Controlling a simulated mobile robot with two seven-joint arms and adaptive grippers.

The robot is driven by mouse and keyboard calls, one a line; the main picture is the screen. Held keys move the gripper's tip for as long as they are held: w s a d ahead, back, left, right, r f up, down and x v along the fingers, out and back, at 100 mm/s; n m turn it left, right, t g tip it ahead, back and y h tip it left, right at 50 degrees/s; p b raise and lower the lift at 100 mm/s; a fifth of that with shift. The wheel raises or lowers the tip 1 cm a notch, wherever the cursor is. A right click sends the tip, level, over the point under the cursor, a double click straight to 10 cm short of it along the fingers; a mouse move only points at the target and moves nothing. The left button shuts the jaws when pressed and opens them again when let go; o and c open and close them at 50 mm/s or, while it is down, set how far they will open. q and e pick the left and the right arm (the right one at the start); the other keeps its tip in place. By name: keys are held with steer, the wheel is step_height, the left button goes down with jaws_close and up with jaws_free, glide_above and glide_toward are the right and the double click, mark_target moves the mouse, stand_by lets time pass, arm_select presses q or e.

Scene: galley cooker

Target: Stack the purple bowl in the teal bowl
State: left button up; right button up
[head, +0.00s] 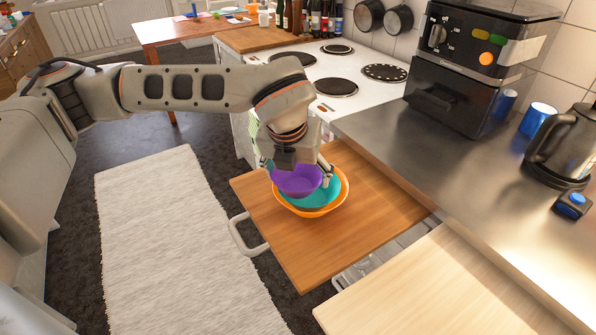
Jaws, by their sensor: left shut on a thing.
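The purple bowl (297,180) is in my left gripper (300,168), whose fingers are shut on its rim. It is over the left part of the teal bowl (325,195) and hides part of it. I cannot tell whether the two bowls touch. The teal bowl sits inside an orange bowl (312,213), which stands on a wooden board (365,215). My right gripper is not in view.
A steel counter (400,145) with a black air fryer (465,75), a blue cup (537,118) and a kettle (566,145) lies to the right. A white stove (345,75) is behind. A pale board (440,290) is at the front right.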

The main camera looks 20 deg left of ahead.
arm_select(q)
steer(key=shift+f, duration=0.1)
steer(key=o, duration=1.2)
steer(key=shift+o, duration=0.2)
